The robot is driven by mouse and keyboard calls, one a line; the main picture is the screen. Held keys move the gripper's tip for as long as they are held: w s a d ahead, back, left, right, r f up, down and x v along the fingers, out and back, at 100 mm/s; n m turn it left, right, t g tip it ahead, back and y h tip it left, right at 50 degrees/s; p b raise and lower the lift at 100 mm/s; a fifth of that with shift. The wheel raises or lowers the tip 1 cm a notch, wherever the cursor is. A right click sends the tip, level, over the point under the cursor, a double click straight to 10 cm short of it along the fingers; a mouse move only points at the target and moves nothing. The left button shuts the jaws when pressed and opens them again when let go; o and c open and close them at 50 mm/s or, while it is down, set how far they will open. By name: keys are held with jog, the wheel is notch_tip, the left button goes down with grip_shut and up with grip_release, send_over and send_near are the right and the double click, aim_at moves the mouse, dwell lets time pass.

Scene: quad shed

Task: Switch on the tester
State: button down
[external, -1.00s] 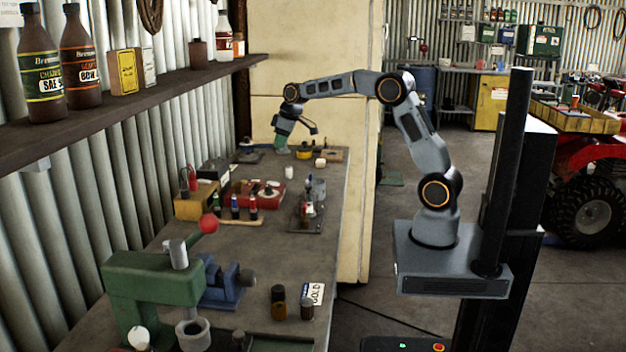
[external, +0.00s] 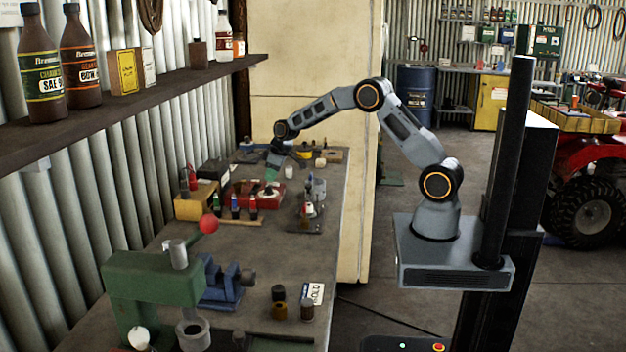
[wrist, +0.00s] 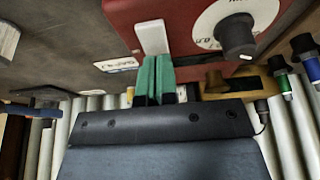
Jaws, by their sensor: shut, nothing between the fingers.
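The tester appears to be the red box on the bench (external: 273,201), with a white dial and a dark knob (wrist: 236,36) on its face. It also shows in the wrist view (wrist: 183,20). A white switch-like tab (wrist: 152,37) stands at the edge of its red face. My gripper (wrist: 155,58) has green fingers, shut and empty, with their tips right at the tab's near end; I cannot tell whether they touch. In the external view my gripper (external: 271,177) is over the box, and the tab is not distinguishable there.
A green press (external: 150,280) and blue vise (external: 222,288) are nearer. The middle bench is mostly clear.

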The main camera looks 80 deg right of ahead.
dwell(0.3)
jog(key=shift+w+f+g+p, duration=0.25)
jog(key=shift+g+p, duration=0.25)
jog(key=shift+p, duration=0.3)
jog(key=shift+f+b, duration=0.5)
jog(key=shift+b, duration=0.2)
jog(key=shift+r, duration=0.2)
jog(key=shift+f, duration=0.1)
jog(key=shift+s+f, duration=0.1)
jog(key=shift+s, duration=0.25)
jog(key=shift+s+b, duration=0.35)
jog(key=shift+s, duration=0.1)
